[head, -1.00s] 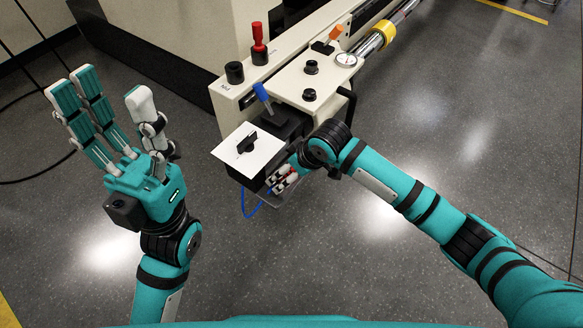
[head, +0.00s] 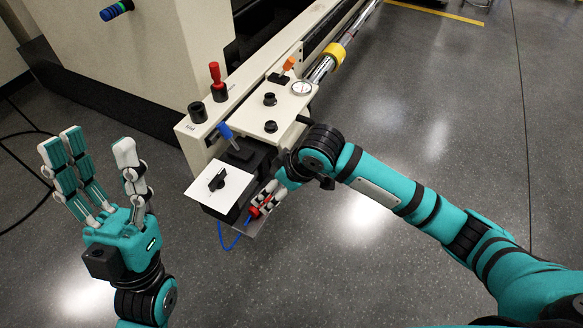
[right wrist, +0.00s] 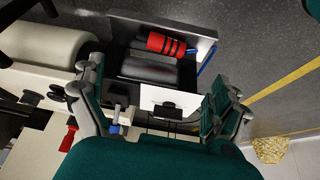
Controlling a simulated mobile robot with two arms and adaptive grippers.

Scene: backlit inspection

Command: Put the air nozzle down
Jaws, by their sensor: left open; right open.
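The air nozzle (head: 258,208), a red cylinder with black bands, lies at the black box's right side in the head view. In the right wrist view the nozzle (right wrist: 166,45) lies on a grey tray (right wrist: 200,42), with a blue hose beside it. My right gripper (head: 275,190) is at the nozzle's upper right in the head view. In the right wrist view its fingers (right wrist: 158,80) are spread wide, with the nozzle beyond them and nothing held. My left gripper (head: 97,145) is open and empty, raised over the floor at the left.
A white plate with a black knob (head: 217,181) tops the black box. A blue hose (head: 229,241) hangs below. Floor at right is clear.

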